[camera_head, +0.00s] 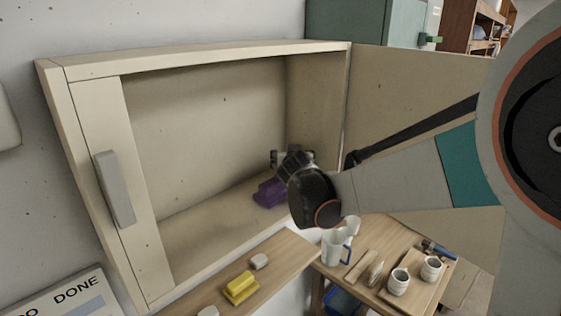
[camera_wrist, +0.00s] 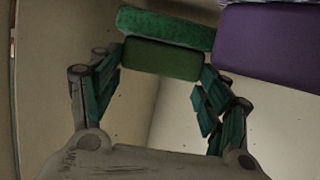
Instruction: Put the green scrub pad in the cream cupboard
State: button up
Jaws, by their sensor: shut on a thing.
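The cream cupboard (camera_head: 205,58) stands open in the head view, and I look into its inside. My gripper (camera_head: 290,160) is at the cupboard's opening, toward the right side, above the cupboard floor. In the wrist view my gripper (camera_wrist: 160,72) is shut on the green scrub pad (camera_wrist: 162,58), which has a brighter green rough layer along one side. The pad cannot be made out in the head view, where my wrist and fingers cover that spot. I cannot tell if the pad touches the cupboard floor.
A purple block (camera_head: 268,193) lies on the cupboard floor beside my gripper; it also shows close to the pad in the wrist view (camera_wrist: 270,45). Left of it the cupboard floor is bare.

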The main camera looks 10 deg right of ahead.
jog(key=shift+w+f+p, duration=0.25)
jog(key=shift+f+p, duration=0.1)
jog(key=shift+f, duration=0.5)
jog(key=shift+f, duration=0.2)
jog(key=o, duration=1.2)
jog(key=shift+c, duration=0.2)
jog(key=shift+r, duration=0.1)
